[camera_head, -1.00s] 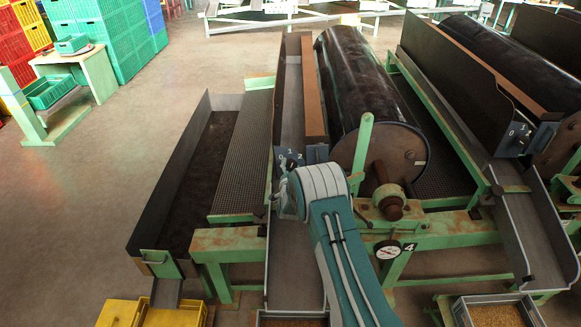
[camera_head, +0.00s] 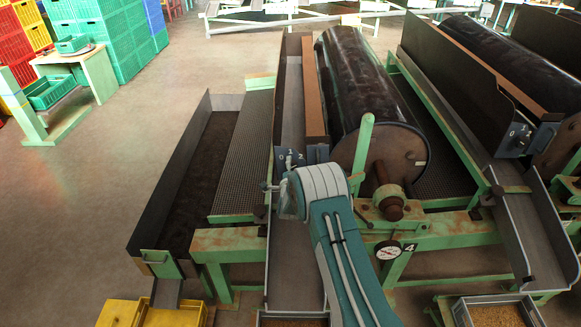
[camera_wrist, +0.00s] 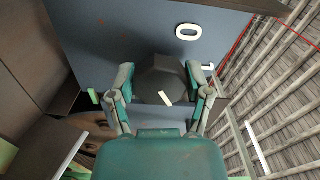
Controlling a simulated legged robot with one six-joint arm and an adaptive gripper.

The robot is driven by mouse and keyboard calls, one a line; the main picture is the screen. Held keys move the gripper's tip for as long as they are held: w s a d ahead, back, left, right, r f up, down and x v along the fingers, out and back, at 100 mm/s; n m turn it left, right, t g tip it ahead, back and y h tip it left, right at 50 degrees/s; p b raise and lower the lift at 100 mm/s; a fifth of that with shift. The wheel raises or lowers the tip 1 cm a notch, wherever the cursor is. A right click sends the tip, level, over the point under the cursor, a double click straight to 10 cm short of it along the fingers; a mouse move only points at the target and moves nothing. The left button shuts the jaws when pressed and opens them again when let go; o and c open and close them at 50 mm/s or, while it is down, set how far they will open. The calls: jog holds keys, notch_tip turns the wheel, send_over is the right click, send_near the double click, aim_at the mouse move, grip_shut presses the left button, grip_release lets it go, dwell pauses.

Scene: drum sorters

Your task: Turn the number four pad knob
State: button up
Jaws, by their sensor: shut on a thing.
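The dark knob (camera_wrist: 160,80) with a pale pointer mark sits on a blue-grey panel (camera_wrist: 120,35) in the wrist view, below a white 0. My gripper (camera_wrist: 161,88) has one finger on each side of the knob and is shut on it. The pointer mark is slanted. In the head view the panel (camera_head: 290,158) with 0, 1 and 2 is at the front end of the middle drum's trough. My arm hides the knob there. A number 4 plate (camera_head: 409,247) is on the green frame beside a round white dial (camera_head: 388,250).
The black drum (camera_head: 365,75) lies behind the panel. A long trough (camera_head: 170,260) stands to the left, with yellow crates (camera_head: 120,313) at the front. Another drum machine with its own panel (camera_head: 515,138) is at the right. Open floor lies at the left.

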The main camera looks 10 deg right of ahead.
jog(key=shift+s+f, duration=0.1)
jog(key=shift+f, duration=0.2)
jog(key=o, duration=1.2)
jog(key=shift+c, duration=0.2)
jog(key=shift+r, duration=0.1)
jog(key=shift+r, duration=0.1)
jog(key=s+a, duration=0.2)
jog(key=s, duration=0.9)
jog(key=shift+s+a, duration=0.2)
jog(key=shift+s, duration=0.05)
